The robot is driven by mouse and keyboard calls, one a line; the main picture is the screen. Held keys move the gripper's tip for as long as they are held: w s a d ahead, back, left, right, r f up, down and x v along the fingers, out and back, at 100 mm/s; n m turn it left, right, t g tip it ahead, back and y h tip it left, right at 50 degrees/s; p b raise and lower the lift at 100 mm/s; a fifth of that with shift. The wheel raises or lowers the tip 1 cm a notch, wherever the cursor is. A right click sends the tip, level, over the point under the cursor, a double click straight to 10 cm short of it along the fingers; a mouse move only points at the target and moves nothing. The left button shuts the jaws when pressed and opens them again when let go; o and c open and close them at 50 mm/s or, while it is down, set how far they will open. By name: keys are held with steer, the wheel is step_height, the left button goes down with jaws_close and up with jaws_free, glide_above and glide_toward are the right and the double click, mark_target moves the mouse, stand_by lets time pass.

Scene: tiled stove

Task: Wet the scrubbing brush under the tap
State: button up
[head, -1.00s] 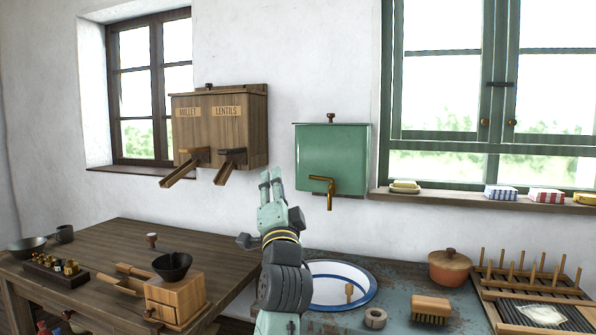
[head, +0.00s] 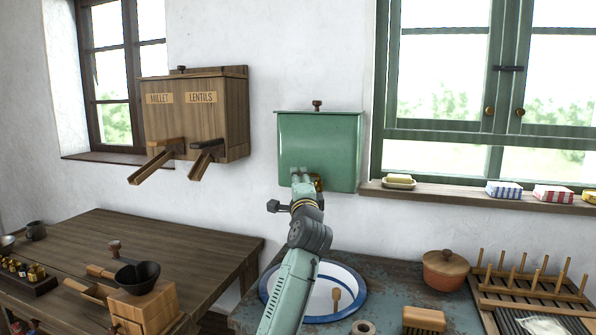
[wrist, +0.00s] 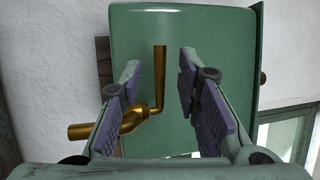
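The green water tank (head: 340,150) hangs on the wall with a brass tap (head: 319,183) at its lower front. In the wrist view the tap's upright brass lever (wrist: 160,80) stands between my fingers, with its spout (wrist: 88,131) at the lower left. My gripper (wrist: 160,62) is open, with visible gaps on both sides of the lever; in the head view it (head: 303,175) is at the tank's front, partly hiding the tap. The scrubbing brush (head: 424,318), a wooden block with bristles, lies on the counter at the lower right. A white basin with a blue rim (head: 362,285) sits below the tank.
A lidded clay pot (head: 445,270), a peg rack (head: 530,285) and a tape-like ring (head: 363,328) are on the counter. A grain dispenser (head: 195,115) hangs left. Soaps line the windowsill (head: 440,195).

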steer(key=shift+p+x, duration=0.45)
steer(key=shift+x, duration=1.45)
steer(key=shift+c, duration=0.2)
jaws_close()
steer(key=shift+f, duration=0.1)
